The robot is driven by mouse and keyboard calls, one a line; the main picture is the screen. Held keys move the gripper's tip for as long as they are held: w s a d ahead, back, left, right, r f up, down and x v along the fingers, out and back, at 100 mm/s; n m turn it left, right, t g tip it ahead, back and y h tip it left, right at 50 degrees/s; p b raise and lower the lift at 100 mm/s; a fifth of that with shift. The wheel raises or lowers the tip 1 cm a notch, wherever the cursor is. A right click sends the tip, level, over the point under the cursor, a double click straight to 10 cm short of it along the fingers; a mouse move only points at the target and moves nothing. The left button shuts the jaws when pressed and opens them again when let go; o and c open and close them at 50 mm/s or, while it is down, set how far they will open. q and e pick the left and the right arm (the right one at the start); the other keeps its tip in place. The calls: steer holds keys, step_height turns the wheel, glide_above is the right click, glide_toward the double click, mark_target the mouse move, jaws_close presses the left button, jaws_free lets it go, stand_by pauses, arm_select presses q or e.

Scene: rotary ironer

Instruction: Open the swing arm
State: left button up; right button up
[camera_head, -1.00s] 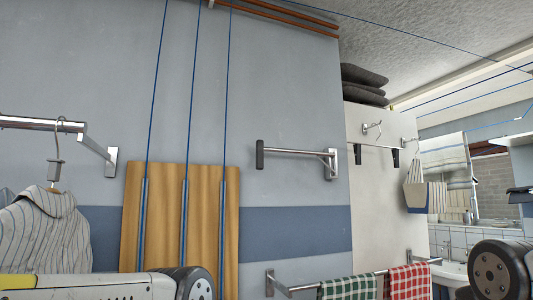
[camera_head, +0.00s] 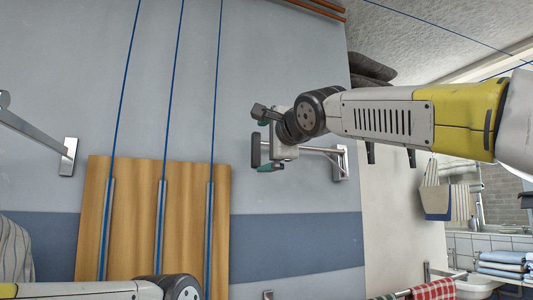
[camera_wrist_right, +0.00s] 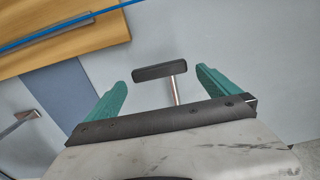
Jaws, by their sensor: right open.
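The swing arm (camera_head: 320,151) is a chrome bar on a wall bracket, with a black grip (camera_head: 255,151) at its free left end. It stands out from the grey wall. My right gripper (camera_head: 266,144) is at the free end, its teal fingers open above and below the bar. In the right wrist view, the black grip (camera_wrist_right: 160,71) lies crosswise between the open fingertips (camera_wrist_right: 161,78), with visible gaps on both sides. The chrome bar runs back behind it. My left gripper is out of view; only part of my left arm shows at the bottom left.
A wooden board (camera_head: 140,225) with blue cords stands left of the swing arm. Another wall rail (camera_head: 40,140) is at the far left. A red checked towel (camera_head: 435,290) hangs at lower right. Striped bags (camera_head: 437,200) and folded blue towels (camera_head: 502,262) are at the right.

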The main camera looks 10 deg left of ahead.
mark_target(258, 149)
steer(key=x, duration=0.6)
steer(key=shift+w+a, duration=0.15)
steer(key=shift+w, duration=0.05)
steer(key=shift+f, duration=0.1)
steer(key=c, duration=1.8)
